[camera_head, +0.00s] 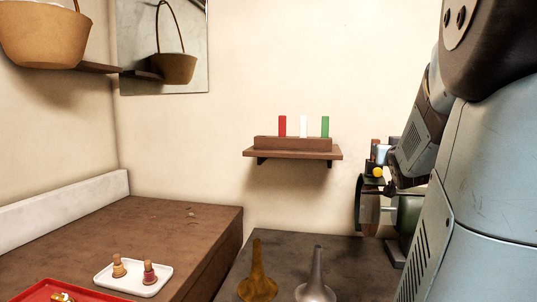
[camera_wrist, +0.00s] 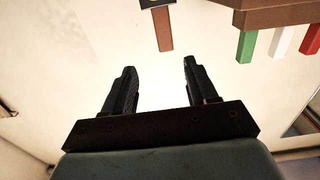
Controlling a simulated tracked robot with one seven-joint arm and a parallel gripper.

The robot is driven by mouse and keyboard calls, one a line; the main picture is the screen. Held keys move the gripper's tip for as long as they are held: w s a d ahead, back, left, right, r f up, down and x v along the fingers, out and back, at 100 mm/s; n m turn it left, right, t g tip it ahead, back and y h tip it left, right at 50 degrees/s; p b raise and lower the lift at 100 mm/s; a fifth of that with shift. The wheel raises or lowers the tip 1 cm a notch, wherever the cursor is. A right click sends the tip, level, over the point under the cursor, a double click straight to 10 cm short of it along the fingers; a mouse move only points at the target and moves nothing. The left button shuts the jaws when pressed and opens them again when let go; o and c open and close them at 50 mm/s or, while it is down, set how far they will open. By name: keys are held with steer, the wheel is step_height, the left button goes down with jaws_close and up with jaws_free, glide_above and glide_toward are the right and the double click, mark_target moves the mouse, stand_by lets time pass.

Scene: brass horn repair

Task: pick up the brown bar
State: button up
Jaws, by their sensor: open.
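The brown bar (camera_wrist: 163,29) shows at the top of the wrist view, with one end at a small dark block (camera_wrist: 150,3). In the head view a narrow brown piece (camera_head: 375,145), which looks like the same bar, stands upright at the right, above a yellow ball (camera_head: 377,172). My gripper (camera_wrist: 160,66) is open and empty. In the wrist view the bar is beyond the fingertips, roughly in line with the gap and apart from both fingers. In the head view my arm hides much of that area.
A wall shelf (camera_head: 292,154) carries a red bar (camera_head: 282,126), a white bar (camera_head: 303,127) and a green bar (camera_head: 325,127). Two horn bells (camera_head: 258,275) (camera_head: 316,278) stand on the dark bench. A white tray (camera_head: 133,278) with two small bottles lies on the brown bench. A basket (camera_head: 45,35) is upper left.

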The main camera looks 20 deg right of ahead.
mark_target(375, 140)
steer(key=shift+w+a+r+x, duration=0.1)
steer(key=shift+a+r+x, duration=0.1)
steer(key=shift+x, duration=2.1)
steer(key=shift+w+a+r+x, duration=0.1)
steer(key=shift+r+x, duration=0.1)
steer(key=shift+x, duration=2.1)
steer(key=shift+w+a+r+x, duration=0.1)
steer(key=shift+a+r+x, duration=0.1)
steer(key=shift+x, duration=2.15)
steer(key=c, duration=1.1)
